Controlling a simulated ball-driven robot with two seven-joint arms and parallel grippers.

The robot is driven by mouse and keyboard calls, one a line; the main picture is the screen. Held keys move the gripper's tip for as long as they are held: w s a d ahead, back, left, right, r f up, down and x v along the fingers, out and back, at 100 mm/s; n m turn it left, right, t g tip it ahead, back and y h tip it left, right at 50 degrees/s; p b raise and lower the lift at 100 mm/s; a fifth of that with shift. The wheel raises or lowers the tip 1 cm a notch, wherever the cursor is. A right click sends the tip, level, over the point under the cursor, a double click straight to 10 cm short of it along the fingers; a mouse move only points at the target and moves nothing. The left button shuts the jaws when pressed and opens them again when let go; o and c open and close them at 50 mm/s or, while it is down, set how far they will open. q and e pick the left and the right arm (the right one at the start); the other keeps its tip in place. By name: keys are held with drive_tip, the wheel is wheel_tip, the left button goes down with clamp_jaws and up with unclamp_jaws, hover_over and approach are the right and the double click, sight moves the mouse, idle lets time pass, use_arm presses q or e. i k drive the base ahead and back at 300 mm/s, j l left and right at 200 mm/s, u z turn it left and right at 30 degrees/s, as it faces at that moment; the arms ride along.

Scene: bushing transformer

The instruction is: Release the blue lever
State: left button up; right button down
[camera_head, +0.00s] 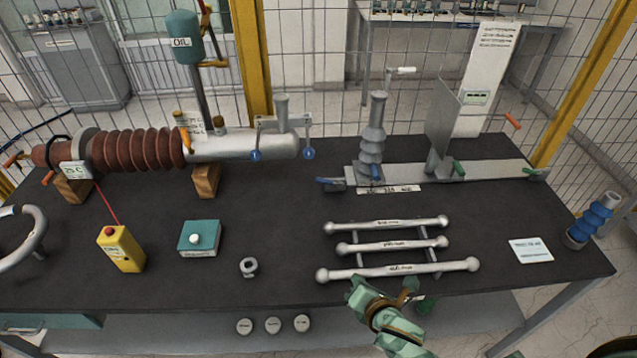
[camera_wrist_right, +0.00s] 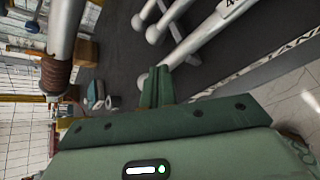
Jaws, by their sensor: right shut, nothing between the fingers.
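Two levers with blue ball ends, the left one (camera_head: 256,155) and the right one (camera_head: 309,154), hang at the right end of the silver tube of the brown ribbed bushing (camera_head: 137,150). A blue ball end (camera_wrist_right: 33,27) also shows at the upper left of the right wrist view. My right gripper (camera_head: 360,288) is shut and empty at the table's front edge, just below the nearest silver bar, far from all the blue levers. Its green fingers (camera_wrist_right: 157,86) show shut in the wrist view. My left gripper is out of view.
Three silver bars with ball ends, the nearest (camera_head: 400,271), lie on a rack between my right gripper and the grey post. A yellow box (camera_head: 121,249), a teal box (camera_head: 199,238) and a grey ring (camera_head: 249,267) stand left. The dark table is clear around them.

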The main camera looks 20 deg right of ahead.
sight(340, 184)
drive_tip(key=i, duration=0.85)
